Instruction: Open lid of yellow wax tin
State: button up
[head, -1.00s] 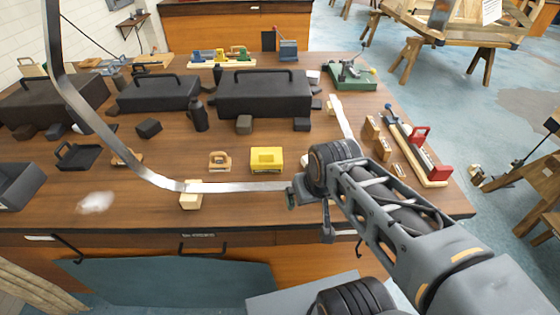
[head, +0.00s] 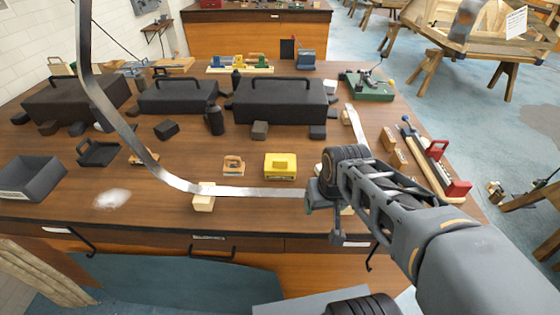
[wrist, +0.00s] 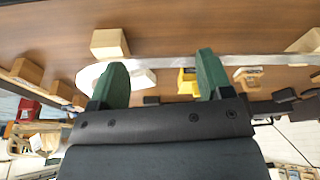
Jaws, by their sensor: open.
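The yellow wax tin (head: 280,166) sits on the wooden bench top with its lid on. A raised piece shows on top of it. My gripper (head: 322,208) is to the right and on the near side of the tin in the head view, apart from it. In the wrist view, my gripper (wrist: 162,64) has its two green fingers spread wide with nothing held between them. The tin (wrist: 186,82) shows beyond the gap, close to the right finger, partly hidden.
A curved metal band (head: 250,192) crosses in front of the tin, by a pale wooden block (head: 204,197). A small wooden tool (head: 234,166) stands left of the tin. Black cases (head: 280,100) stand behind. A red-ended rack (head: 440,165) lies at the right.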

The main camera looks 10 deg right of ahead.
jog(key=shift+n+g+y, duration=0.3)
jog(key=shift+g+y, duration=0.1)
jog(key=shift+g, duration=0.1)
jog(key=w, duration=0.7)
jog(key=shift+w+d+r, duration=0.2)
jog(key=shift+w, duration=0.15)
jog(key=c, duration=0.3)
jog(key=w+n, duration=0.1)
jog(key=w, duration=0.1)
jog(key=w+n+y, duration=0.1)
jog(key=w+n, duration=0.1)
jog(key=w, duration=0.1)
jog(key=w+r+n, duration=0.1)
jog(key=w, duration=0.2)
jog(key=shift+w+g+y+b, duration=0.2)
jog(key=shift+g+y+b, duration=0.1)
jog(key=shift+b, duration=0.05)
jog(key=shift+c, duration=1.4)
jog(key=n+y, duration=0.2)
jog(key=n, duration=0.9)
send_near(281, 160)
jog(key=x, duration=1)
jog(key=shift+w+a+f+p, duration=0.1)
jog(key=shift+w+f+p, duration=0.05)
jog(key=shift+p, duration=0.2)
jog(key=shift+c, duration=0.2)
grip_shut()
